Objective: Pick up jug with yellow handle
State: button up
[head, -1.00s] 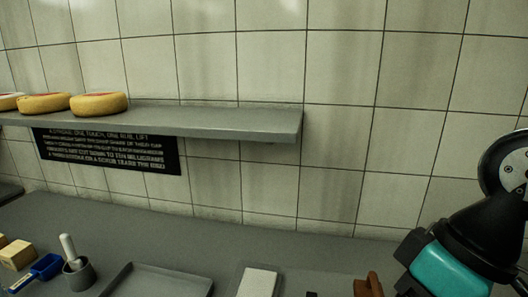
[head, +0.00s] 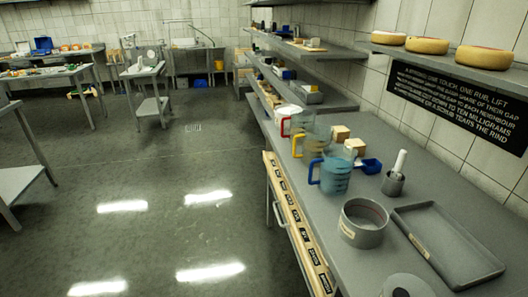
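The jug with the yellow handle (head: 317,140) stands upright on the long grey counter in the head view, a clear jug with its handle on the left side. A clear jug with a red handle (head: 302,121) stands just behind it. A bluish jug with a blue handle (head: 336,170) stands just in front and overlaps its lower right part. My gripper is not in view.
A round grey pot (head: 362,226) and a shallow tray (head: 447,246) stand nearer. Shelves overhang the counter. The floor (head: 160,205) left of it is open.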

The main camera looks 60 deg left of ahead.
aim_at(316, 136)
jog(key=u, duration=0.3)
jog(key=k, duration=0.75)
jog(key=u, duration=1.2)
jog(key=i, duration=1.35)
jog(key=z, duration=0.25)
